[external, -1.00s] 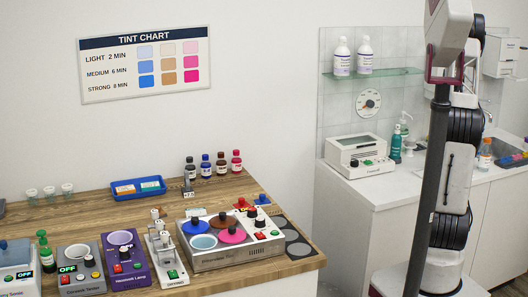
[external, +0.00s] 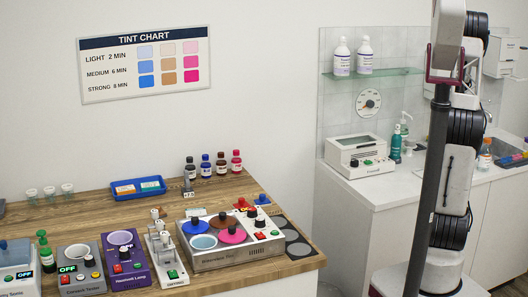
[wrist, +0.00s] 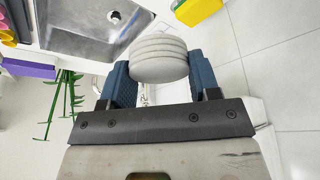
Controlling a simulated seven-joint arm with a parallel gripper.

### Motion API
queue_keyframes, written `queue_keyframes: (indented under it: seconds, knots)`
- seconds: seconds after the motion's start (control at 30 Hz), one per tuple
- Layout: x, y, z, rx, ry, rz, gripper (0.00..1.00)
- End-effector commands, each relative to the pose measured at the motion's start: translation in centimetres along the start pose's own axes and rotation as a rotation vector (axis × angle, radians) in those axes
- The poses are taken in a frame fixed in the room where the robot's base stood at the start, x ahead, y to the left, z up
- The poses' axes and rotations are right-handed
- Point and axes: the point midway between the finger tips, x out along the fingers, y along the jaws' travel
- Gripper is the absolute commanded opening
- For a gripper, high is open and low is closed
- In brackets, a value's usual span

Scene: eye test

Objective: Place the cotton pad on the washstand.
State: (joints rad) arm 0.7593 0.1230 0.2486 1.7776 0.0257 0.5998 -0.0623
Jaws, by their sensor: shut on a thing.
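The cotton pad (wrist: 159,58) shows in the wrist view as a pale, rounded, ridged piece between two blue fingers. My gripper (wrist: 160,72) is shut on it, with a finger on each side. My gripper lies outside the external view. The washstand (external: 385,188) is the white counter at the right of the external view, partly hidden by my arm. Its steel sink (external: 507,150) is at the right, and a sink basin (wrist: 88,22) also shows at the upper left of the wrist view. The pad appears held in the air, beyond the sink's edge.
A white device (external: 357,153) and a green pump bottle (external: 396,146) stand on the washstand. A yellow sponge (wrist: 198,10), a purple block (wrist: 28,69) and a green rack (wrist: 66,100) show in the wrist view. A wooden bench (external: 110,210) at left holds several devices.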

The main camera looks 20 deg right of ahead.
Motion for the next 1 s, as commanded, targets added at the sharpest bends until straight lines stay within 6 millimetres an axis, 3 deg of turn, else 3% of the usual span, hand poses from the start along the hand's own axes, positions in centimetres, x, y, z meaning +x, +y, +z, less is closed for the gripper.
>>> queue_keyframes:
  seconds: [0.57,1.0]
  knots:
    - [-4.4,-8.2,8.2,0.026,0.001,0.011,0.31]
    - [-6.2,-12.8,16.4,0.037,0.002,0.017,0.31]
